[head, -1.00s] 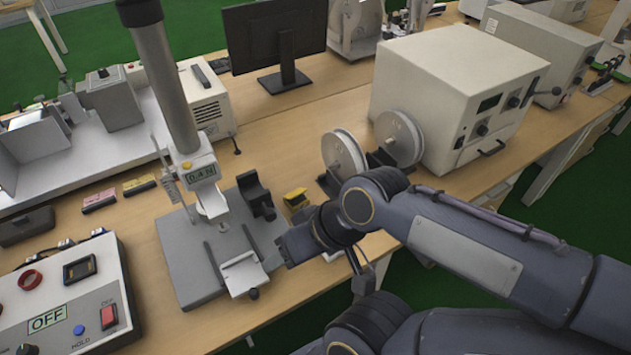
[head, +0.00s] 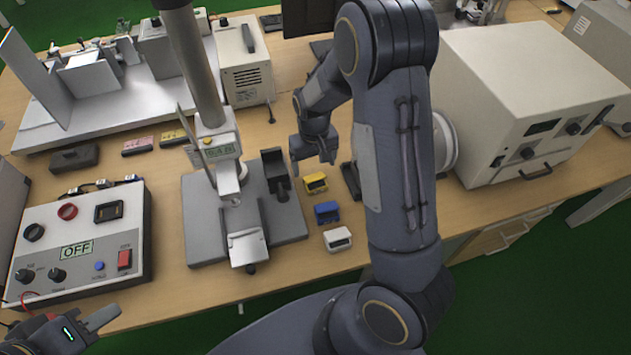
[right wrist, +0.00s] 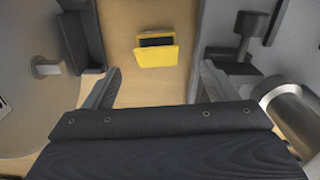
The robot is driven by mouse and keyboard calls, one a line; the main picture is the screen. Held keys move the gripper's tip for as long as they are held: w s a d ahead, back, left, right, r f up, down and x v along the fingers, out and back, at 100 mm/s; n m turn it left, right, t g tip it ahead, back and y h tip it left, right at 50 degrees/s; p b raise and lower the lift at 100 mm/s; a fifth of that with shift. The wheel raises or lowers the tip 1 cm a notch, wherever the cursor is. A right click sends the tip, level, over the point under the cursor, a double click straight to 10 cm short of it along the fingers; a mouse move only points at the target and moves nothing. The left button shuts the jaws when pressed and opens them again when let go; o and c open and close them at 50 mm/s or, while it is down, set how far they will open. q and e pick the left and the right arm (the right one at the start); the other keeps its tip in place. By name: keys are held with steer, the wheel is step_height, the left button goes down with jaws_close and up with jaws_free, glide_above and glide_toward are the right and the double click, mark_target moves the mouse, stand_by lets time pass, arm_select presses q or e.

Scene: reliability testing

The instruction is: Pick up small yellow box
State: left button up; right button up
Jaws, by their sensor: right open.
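The small yellow box (head: 315,183) stands on the wooden table, at the back of a short row with a blue box (head: 327,212) and a white box (head: 338,239). It also shows in the right wrist view (right wrist: 156,52), with a dark opening in its face. My right gripper (head: 312,162) is just behind and above the yellow box in the head view. In the right wrist view its two fingers (right wrist: 155,85) are spread apart with nothing between them, and the box is beyond the tips. My left gripper (head: 92,320) is at the bottom left corner, partly cut off.
A grey test stand (head: 205,215) with a black holder (head: 274,175) is close to the left of the boxes. White spools (head: 445,145) are partly hidden behind my right arm. A control box (head: 80,240) reading OFF sits at left.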

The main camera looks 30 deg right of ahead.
mark_target(315, 178)
steer(key=f+p, duration=0.1)
steer(key=f, duration=0.6)
steer(key=shift+d+f, duration=0.15)
steer(key=shift+d, duration=0.05)
steer(key=c, duration=1.1)
steer(key=shift+o, duration=0.2)
